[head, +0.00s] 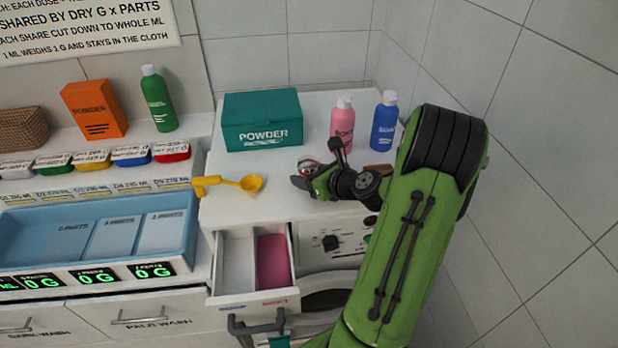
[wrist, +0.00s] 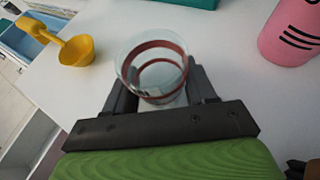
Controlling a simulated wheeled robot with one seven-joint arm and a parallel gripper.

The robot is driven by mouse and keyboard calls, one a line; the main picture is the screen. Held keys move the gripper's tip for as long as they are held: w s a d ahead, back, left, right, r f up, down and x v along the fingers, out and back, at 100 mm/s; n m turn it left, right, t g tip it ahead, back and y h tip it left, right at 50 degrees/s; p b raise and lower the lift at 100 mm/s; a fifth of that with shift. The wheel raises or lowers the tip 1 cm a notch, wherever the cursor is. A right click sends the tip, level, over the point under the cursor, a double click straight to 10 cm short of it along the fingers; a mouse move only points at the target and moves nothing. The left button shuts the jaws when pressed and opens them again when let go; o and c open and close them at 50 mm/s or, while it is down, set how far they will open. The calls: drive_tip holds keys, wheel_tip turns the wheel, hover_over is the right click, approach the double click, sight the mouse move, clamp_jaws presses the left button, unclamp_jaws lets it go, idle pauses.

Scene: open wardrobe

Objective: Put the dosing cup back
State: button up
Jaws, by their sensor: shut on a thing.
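The dosing cup (wrist: 153,68) is a small clear cup with red-brown rings, and in the wrist view it stands upright between the two fingers of my gripper (wrist: 160,90). My gripper is shut on it. In the head view my gripper (head: 322,178) is low over the white washer top, beside the pink bottle, and partly hides the cup (head: 308,166). I cannot tell whether the cup touches the top.
A yellow scoop (head: 240,183) lies left of my gripper. A teal powder box (head: 262,120), pink bottle (head: 342,124) and blue bottle (head: 384,122) stand behind. An open drawer (head: 236,262) with a pink compartment juts out below. Clear top lies between scoop and box.

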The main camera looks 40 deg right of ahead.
drive_tip(key=shift+r, duration=0.1)
drive_tip(key=o, duration=1.1)
